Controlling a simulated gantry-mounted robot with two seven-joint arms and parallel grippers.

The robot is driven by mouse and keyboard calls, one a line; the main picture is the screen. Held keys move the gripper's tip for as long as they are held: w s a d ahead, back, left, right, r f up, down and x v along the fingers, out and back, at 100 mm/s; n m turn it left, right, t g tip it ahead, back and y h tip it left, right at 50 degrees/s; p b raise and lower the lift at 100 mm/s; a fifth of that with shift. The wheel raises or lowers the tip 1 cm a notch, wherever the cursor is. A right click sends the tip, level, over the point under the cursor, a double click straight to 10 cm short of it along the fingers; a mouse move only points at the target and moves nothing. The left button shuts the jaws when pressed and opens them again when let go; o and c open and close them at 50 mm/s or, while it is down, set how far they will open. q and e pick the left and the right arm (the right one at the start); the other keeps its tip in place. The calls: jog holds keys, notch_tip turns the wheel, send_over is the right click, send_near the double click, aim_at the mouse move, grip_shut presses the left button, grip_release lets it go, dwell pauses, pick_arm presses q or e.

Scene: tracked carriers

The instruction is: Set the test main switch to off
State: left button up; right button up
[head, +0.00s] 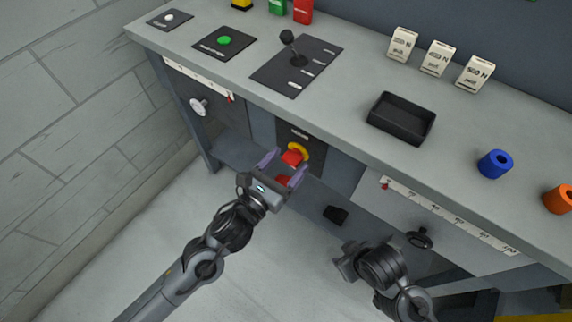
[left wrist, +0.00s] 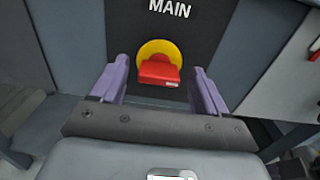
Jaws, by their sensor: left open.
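The main switch is a red handle (head: 293,157) on a yellow disc (head: 304,151), set in a dark panel under the counter edge. In the left wrist view the red handle (left wrist: 159,72) sits in front of the yellow disc (left wrist: 160,49), under the word MAIN. Small lettering on the handle is unreadable. My left gripper (head: 282,168) is open, its purple fingers on either side of the handle in the picture; the left wrist view (left wrist: 161,78) shows gaps on both sides. I see no contact. My right gripper (head: 349,263) is low at the right, its jaws unclear.
The counter holds a black lever panel (head: 297,66), a green button (head: 224,40), a black tray (head: 401,119), several weight blocks (head: 438,58) and blue (head: 495,164) and orange (head: 559,199) rings. Below are a scale strip (head: 450,216) and a round knob (head: 198,106).

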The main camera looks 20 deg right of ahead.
pick_arm(q)
jog(key=c, duration=1.1)
jog(key=shift+o, duration=0.2)
jog(key=shift+r+n+p, duration=0.2)
jog(key=shift+n+p, duration=1.1)
jog(key=shift+p, duration=0.1)
jog(key=n+p, duration=0.5)
jog(key=n, duration=0.1)
jog(key=shift+w, duration=0.15)
jog(key=n+p, duration=0.2)
jog(key=n, duration=0.1)
jog(key=n+p, duration=0.2)
jog(key=shift+a+f+n, duration=0.1)
jog(key=shift+f+n, duration=0.1)
jog(key=shift+n, duration=0.2)
jog(key=shift+f+n+p, duration=0.1)
jog(key=shift+n+p, duration=0.7)
jog(key=shift+n, duration=0.4)
jog(key=shift+f+n, duration=0.1)
jog(key=shift+n, duration=0.4)
